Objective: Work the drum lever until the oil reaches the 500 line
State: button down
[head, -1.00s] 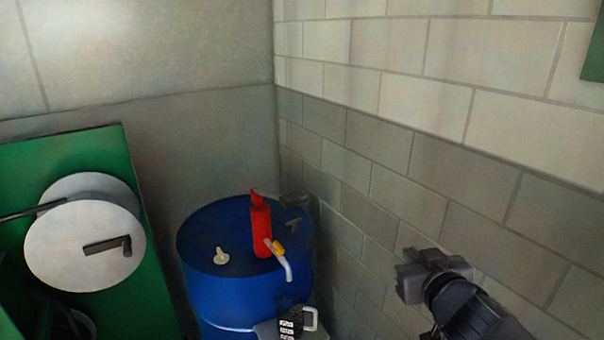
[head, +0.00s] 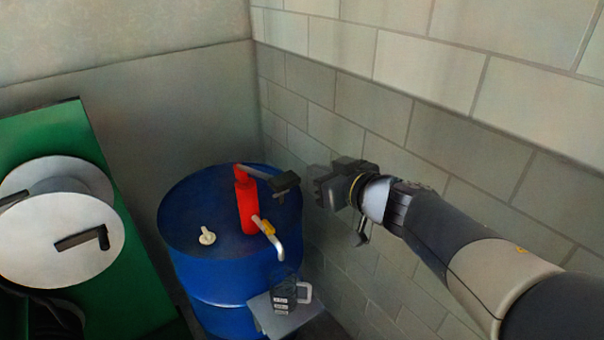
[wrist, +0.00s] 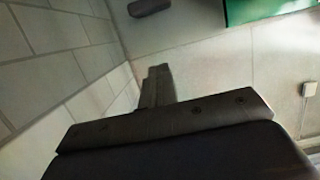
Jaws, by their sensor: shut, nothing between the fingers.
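A blue drum (head: 190,270) stands in the corner with a red pump (head: 246,205) upright on its top. The pump's grey lever (head: 258,172) reaches right from the pump head and ends in a dark grip (head: 285,183). A pale bent spout with a yellow part (head: 268,228) points down over a clear jug (head: 284,293) with dark markings and a white handle. The oil level in the jug is too small to tell. My gripper (head: 316,191) is shut and empty, just right of the grip, seemingly apart from it. The wrist view shows its closed fingers (wrist: 156,85).
The jug stands on a grey shelf (head: 270,316) at the drum's front. A block wall (head: 370,120) runs close along the right behind my arm. A pale cap (head: 207,236) sits on the drum top. A green panel with a white reel (head: 70,245) stands at left.

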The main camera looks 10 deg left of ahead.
send_over(292, 177)
jog(key=s+d, duration=0.1)
jog(key=s, duration=0.2)
notch_tip(292, 177, down, 2)
jog(key=f+b, duration=0.2)
jog(key=f, duration=0.1)
jog(key=shift+w+a, duration=0.2)
jog(key=shift+w, duration=0.15)
jog(key=shift+f+b, duration=0.3)
jog(key=shift+f, duration=0.4)
jog(key=shift+f, duration=0.1)
